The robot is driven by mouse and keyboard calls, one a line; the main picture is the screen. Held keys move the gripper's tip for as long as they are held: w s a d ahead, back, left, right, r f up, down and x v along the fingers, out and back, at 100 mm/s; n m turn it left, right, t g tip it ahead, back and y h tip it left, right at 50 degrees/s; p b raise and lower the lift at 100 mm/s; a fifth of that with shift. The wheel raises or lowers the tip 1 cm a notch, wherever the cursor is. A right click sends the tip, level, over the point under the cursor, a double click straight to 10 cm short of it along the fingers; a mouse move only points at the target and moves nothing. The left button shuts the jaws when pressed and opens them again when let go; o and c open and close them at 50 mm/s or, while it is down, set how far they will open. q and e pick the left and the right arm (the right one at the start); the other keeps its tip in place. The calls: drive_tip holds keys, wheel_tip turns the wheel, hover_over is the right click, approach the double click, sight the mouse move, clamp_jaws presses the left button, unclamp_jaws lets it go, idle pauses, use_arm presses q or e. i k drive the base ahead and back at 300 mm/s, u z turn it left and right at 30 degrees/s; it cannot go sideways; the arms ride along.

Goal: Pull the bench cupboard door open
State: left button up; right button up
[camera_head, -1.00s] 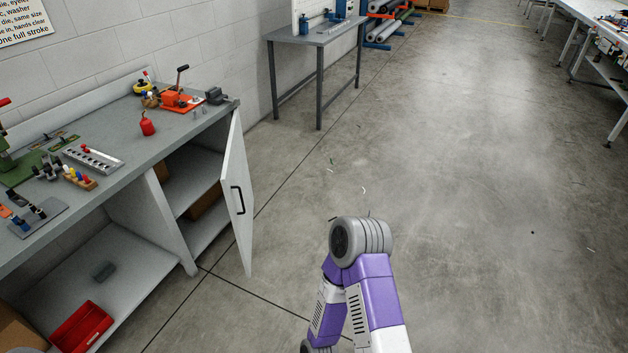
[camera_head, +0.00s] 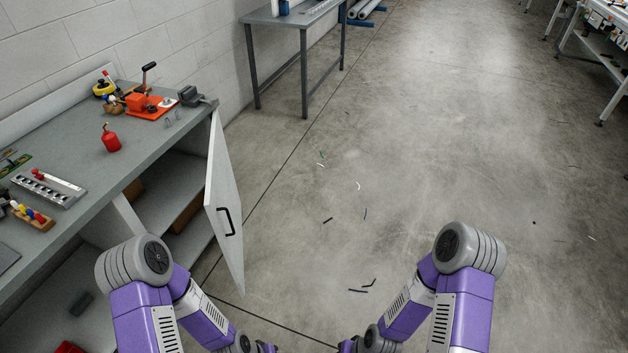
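The bench cupboard door (camera_head: 221,190) is a light grey panel at the right end of the workbench (camera_head: 90,150). It stands swung wide open, with its black handle (camera_head: 226,221) facing the aisle. The cupboard inside (camera_head: 165,195) shows a shelf and brown boxes. My two purple and white arms come in from the bottom, the left one in front of the bench and the right one over open floor. The grippers themselves are not visible; only arm links show at the bottom edge. Nothing of mine visibly touches the door.
A red oil can (camera_head: 111,140) and an orange tool (camera_head: 150,105) stand on the bench top. A grey table (camera_head: 300,20) stands behind along the wall. The floor (camera_head: 400,150) right of the door is wide and clear, with small scraps scattered on it.

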sight(222, 204)
drive_tip(key=u, duration=0.3)
drive_tip(key=i, duration=0.8)
drive_tip(key=u, duration=0.55)
drive_tip(key=i, duration=0.55)
